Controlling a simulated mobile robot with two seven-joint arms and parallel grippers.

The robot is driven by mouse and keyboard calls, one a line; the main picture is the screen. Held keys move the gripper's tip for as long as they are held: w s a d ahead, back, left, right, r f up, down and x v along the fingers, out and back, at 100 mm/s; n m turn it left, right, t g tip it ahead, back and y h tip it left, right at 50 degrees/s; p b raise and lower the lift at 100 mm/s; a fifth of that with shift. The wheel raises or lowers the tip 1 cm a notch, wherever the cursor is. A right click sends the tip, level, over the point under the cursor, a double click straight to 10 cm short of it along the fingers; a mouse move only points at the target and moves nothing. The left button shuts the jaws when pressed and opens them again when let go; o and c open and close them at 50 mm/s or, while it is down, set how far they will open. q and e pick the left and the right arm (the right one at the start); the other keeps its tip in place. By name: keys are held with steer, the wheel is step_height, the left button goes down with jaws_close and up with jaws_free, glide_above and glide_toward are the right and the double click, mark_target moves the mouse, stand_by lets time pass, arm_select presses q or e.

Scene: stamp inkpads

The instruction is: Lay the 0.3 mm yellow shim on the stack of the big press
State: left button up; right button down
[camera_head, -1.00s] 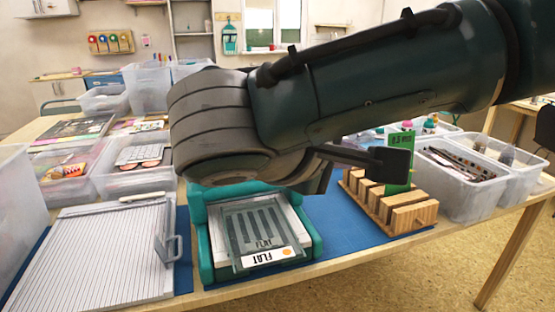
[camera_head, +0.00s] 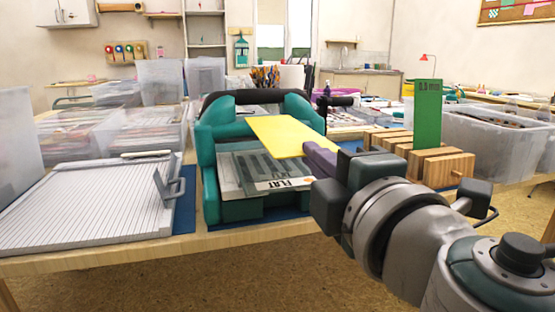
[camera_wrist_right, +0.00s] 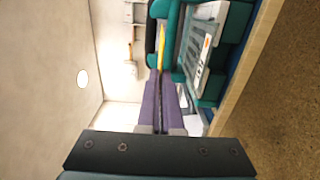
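The yellow shim (camera_head: 282,134) is a thin flat sheet, held nearly level. My right gripper (camera_head: 318,154) is shut on its right edge with purple fingers. In the right wrist view, the shim (camera_wrist_right: 162,46) shows edge-on between the fingertips (camera_wrist_right: 161,76). The big press (camera_head: 210,170) is teal and stands open in the middle of the table. On its bed lies a stack with a grey plate and a white strip (camera_head: 277,186) reading FLAT. The shim hangs above this stack, apart from it, and hides its rear part. My left gripper is not in view.
A wooden rack (camera_head: 442,168) right of the press holds an upright green plate (camera_head: 427,114). A ridged white board (camera_head: 85,215) with a handle lies to the left. Clear bins stand behind it. The teal press posts rise close to the shim.

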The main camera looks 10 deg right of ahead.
steer(key=shift+a, duration=0.1)
steer(key=shift+s, duration=0.1)
steer(key=shift+f+b, duration=0.6)
steer(key=shift+f, duration=0.15)
steer(key=shift+f, duration=0.25)
steer(key=shift+b, duration=0.3)
